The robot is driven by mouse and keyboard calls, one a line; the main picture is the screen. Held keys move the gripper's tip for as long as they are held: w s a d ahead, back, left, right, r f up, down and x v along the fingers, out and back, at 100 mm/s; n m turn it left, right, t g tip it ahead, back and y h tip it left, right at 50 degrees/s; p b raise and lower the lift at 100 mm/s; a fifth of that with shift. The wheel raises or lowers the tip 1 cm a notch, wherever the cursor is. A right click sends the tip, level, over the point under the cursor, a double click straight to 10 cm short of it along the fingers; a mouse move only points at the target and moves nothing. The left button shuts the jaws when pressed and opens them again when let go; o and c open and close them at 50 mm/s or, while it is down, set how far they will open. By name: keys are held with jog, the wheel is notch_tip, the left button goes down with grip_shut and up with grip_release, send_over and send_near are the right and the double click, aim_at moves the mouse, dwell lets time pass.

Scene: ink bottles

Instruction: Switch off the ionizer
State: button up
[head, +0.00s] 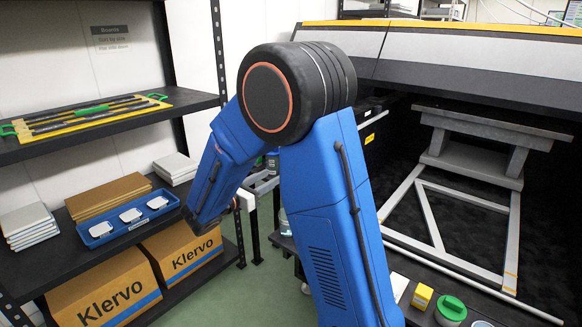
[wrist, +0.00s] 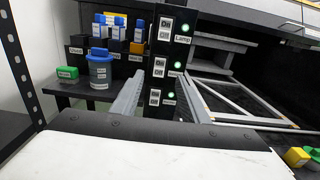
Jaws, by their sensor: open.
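A black switch panel (wrist: 172,60) stands upright in the middle of the wrist view. It carries a column of three white On/Off switches, each with a lit green light beside it. The top switch (wrist: 165,25) has a label that seems to read Lamp. The middle switch (wrist: 160,67) and the bottom switch (wrist: 155,97) have labels too small to read, so I cannot tell which is the ionizer. My gripper (wrist: 160,100) is open, its two grey fingers apart on either side of the panel's lower part, with nothing held. In the head view my arm hides the panel.
A large printer (head: 460,65) with a grey frame is at right. Shelves (head: 100,130) with trays and Klervo boxes are at left.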

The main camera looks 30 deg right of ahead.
jog(key=x, duration=1.2)
jog(key=shift+d, duration=0.2)
jog(key=shift+c, duration=0.3)
